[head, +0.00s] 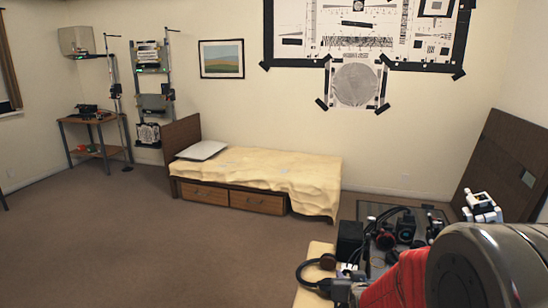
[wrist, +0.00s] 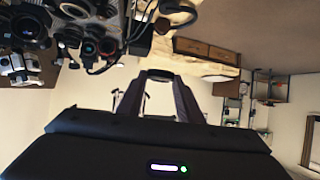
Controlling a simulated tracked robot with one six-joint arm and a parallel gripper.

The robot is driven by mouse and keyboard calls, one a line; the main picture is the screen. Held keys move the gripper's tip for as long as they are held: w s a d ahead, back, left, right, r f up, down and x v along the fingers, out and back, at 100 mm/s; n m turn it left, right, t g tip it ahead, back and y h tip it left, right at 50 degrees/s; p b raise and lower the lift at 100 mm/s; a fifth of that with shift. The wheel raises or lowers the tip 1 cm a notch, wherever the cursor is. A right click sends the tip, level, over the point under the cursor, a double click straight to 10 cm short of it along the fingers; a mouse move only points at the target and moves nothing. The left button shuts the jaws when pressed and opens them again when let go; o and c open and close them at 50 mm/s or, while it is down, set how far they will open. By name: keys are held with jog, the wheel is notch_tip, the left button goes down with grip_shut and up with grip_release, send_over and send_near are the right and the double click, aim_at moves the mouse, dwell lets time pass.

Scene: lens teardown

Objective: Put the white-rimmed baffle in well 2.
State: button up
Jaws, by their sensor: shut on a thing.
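My gripper (wrist: 158,80) shows in the wrist view, its two dark fingers reaching up from the black palm. It is shut on a small dark thing at the fingertips, seen edge-on. I cannot make out a white rim, so I cannot tell from the picture whether it is the white-rimmed baffle. In the head view my own arm fills the lower right and the gripper cannot be made out. Well 2 cannot be picked out in either view.
A crowded table (head: 312,288) stands at lower right, with headphones (head: 318,273), a black box (head: 349,240) and lens-like items (head: 405,228). The wrist view, upside down, shows lens gear (wrist: 90,45) at upper left. A bed (head: 262,175) stands behind; open carpet lies at left.

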jog(key=shift+n+y, duration=0.6)
jog(key=a, duration=0.2)
jog(key=a+r, duration=0.1)
jog(key=a, duration=0.2)
jog(key=shift+w+a+r, duration=0.2)
jog(key=shift+a+r, duration=0.15)
jog(key=shift+r, duration=0.05)
jog(key=shift+s+f, duration=0.1)
jog(key=s+f, duration=0.5)
jog(key=f, duration=0.1)
jog(key=shift+w, duration=0.1)
jog(key=shift+d, duration=0.1)
